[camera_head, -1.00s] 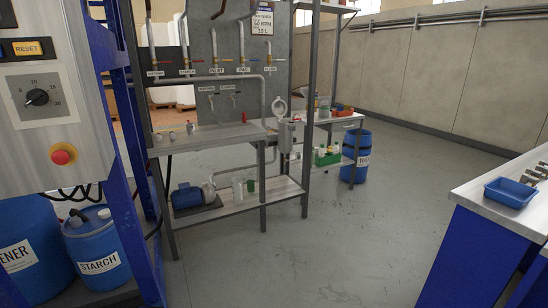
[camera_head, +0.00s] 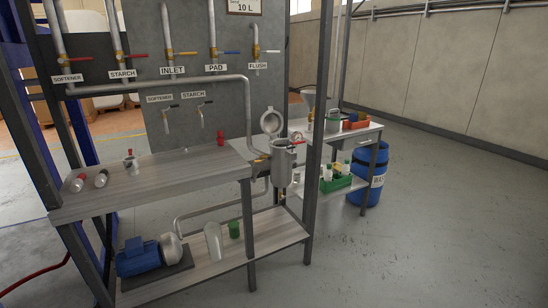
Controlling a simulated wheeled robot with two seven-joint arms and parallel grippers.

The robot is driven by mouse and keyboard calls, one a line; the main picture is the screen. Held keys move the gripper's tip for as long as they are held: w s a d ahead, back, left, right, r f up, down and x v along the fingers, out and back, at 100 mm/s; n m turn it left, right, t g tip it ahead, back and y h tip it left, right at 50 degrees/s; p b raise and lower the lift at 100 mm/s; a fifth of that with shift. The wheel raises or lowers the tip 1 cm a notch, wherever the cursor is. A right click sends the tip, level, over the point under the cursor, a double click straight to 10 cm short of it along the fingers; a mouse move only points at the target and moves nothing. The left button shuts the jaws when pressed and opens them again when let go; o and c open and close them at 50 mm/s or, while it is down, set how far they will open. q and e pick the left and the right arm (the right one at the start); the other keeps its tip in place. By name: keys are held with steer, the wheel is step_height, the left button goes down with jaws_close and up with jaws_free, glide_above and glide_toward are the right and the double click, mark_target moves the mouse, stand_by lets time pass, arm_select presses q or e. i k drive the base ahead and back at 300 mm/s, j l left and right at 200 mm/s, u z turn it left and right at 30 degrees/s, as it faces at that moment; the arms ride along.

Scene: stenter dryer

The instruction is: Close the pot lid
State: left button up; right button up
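The pot (camera_head: 283,164) is a small grey metal vessel at the right end of the pipework, beside the bench. A valve with a red handle (camera_head: 291,142) sits by the pot's top. Neither of my grippers shows in the head view.
A metal bench (camera_head: 150,180) with small parts on top stands at the left, with a blue pump (camera_head: 138,257) on its lower shelf. A dark upright post (camera_head: 319,130) stands just right of the pot. A green crate (camera_head: 336,183) and blue drum (camera_head: 369,178) are behind. The floor at right is clear.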

mark_target(272, 122)
steer(key=i+u, duration=0.3)
steer(key=i, duration=0.55)
steer(key=i+l+u, duration=0.1)
steer(key=i+u, duration=0.15)
steer(key=i, duration=0.55)
